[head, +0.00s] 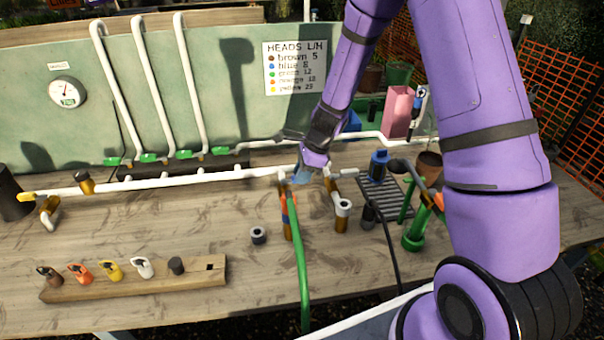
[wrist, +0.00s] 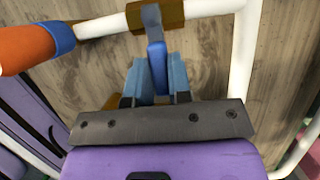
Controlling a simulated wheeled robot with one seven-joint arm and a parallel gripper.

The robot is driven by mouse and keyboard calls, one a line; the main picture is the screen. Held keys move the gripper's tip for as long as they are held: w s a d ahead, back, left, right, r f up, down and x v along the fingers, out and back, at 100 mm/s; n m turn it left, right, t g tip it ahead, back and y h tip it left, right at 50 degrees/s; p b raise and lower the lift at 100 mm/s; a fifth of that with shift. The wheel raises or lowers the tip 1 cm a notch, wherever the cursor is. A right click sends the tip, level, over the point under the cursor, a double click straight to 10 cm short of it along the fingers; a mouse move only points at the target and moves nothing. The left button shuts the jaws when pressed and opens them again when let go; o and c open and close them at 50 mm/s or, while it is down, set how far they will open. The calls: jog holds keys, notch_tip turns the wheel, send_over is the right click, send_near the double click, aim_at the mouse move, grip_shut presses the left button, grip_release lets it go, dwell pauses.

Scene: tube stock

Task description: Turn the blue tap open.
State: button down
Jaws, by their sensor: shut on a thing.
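The blue tap's lever (wrist: 157,66) shows in the wrist view as a blue grip on a grey metal arm. It lies across the white pipe, over a brass tap body (wrist: 172,13). My gripper (wrist: 157,85) has its two blue-grey fingers on either side of the blue grip, shut on it. In the head view my gripper (head: 301,175) reaches down to the pipework at the middle of the bench. There the gripper hides most of the tap, and I cannot make out the lever.
An orange hose end (wrist: 28,48) with a blue collar lies left of the tap. A green hose (head: 302,270) runs toward the bench front. A wooden rack (head: 140,286) holds several coloured heads.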

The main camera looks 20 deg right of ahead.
jog(key=shift+w+a+n+g+h, duration=0.6)
jog(key=shift+w+n+g, duration=0.35)
jog(key=shift+n, duration=2)
jog(key=shift+w+a+n+g+h, duration=0.65)
jog(key=shift+w+n, duration=0.4)
jog(key=shift+n, duration=1.95)
jog(key=shift+w+a+n+g+h, duration=0.45)
jog(key=shift+w+a+n+g, duration=0.4)
jog(key=shift+n, duration=2.1)
jog(key=shift+w, duration=0.2)
jog(key=c, duration=1)
grip_release()
jog(key=shift+c, duration=0.2)
jog(key=shift+r, duration=0.1)
jog(key=a+v, duration=0.1)
jog(key=v, duration=0.9)
jog(key=shift+w+d+r, duration=0.25)
jog(key=shift+d, duration=0.25)
